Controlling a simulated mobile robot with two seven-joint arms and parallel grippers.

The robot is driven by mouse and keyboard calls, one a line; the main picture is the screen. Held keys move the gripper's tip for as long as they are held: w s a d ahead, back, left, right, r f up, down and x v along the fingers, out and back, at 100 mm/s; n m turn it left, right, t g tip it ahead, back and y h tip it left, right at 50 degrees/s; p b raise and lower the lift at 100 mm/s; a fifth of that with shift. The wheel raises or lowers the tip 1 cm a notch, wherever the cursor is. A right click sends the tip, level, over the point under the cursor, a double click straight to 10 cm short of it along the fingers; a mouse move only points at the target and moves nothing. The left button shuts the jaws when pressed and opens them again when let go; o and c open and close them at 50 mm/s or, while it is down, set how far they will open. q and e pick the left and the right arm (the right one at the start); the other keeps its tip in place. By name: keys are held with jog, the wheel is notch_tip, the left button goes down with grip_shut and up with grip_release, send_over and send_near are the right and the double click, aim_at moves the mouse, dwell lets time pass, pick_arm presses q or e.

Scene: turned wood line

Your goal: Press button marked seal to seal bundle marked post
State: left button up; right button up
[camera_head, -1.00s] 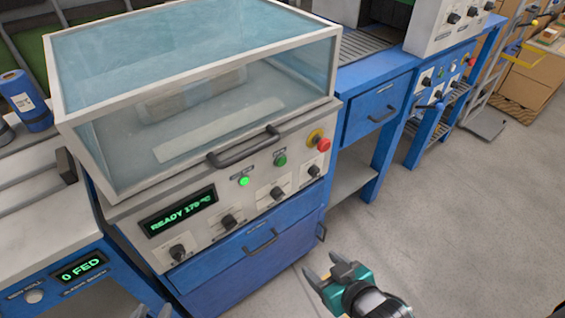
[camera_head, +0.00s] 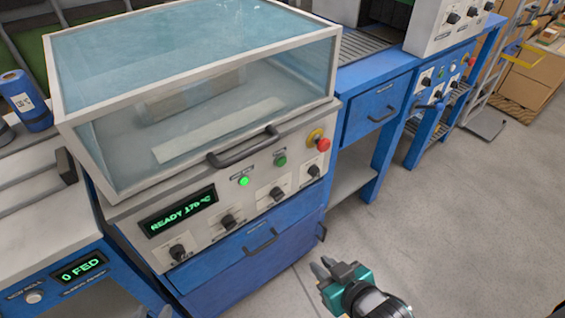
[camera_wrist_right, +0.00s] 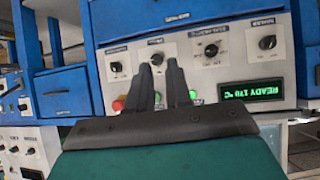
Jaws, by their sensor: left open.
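The sealing machine (camera_head: 190,240) has a closed clear hood (camera_head: 110,100). A pale, blurred block (camera_head: 200,95), perhaps the bundle, shows through it; no post marking is legible. The front panel has a lit green button (camera_head: 243,181), a darker green button (camera_head: 280,159) and a red mushroom button (camera_head: 323,144). Their labels are too small to read. My right gripper (camera_head: 323,268) is in front of the cabinet, apart from the panel; its fingers (camera_wrist_right: 160,85) are close together with a narrow gap, empty.
The display (camera_head: 178,211) reads READY 170 °C. Several black knobs (camera_head: 228,221) and a hood handle (camera_head: 243,148) stick out from the front. A blue bench (camera_head: 375,110) continues right. A feed station reading 0 FED (camera_head: 79,267) is at left. The floor (camera_head: 440,230) at right is clear.

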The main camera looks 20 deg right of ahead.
grip_shut()
jog(key=shift+f, duration=0.1)
dwell(1.0)
